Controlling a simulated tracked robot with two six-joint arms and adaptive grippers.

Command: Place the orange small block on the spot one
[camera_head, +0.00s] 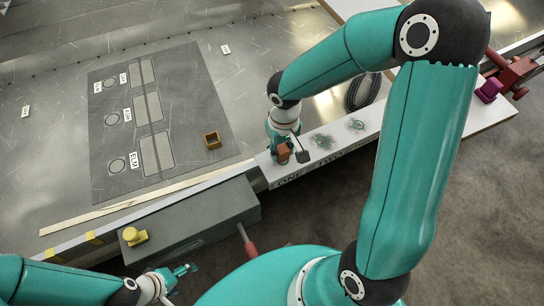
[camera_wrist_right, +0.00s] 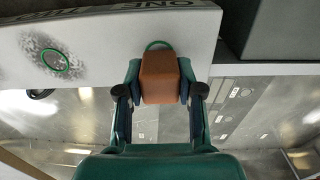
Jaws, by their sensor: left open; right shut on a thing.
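The orange small block (camera_wrist_right: 159,77) is clamped between the fingertips of my right gripper (camera_wrist_right: 160,88). In the head view the block (camera_head: 284,155) hangs from the right gripper (camera_head: 283,148) at the left part of a pale ledge. In the right wrist view the block covers part of a green ring (camera_wrist_right: 158,45) beside the word ONE, which I take as spot one. I cannot tell whether the block touches the ledge. In the head view the gripper hides that ring. My left gripper (camera_head: 182,274) is open and empty at the bottom left.
A black cable coil (camera_head: 363,92) lies behind.

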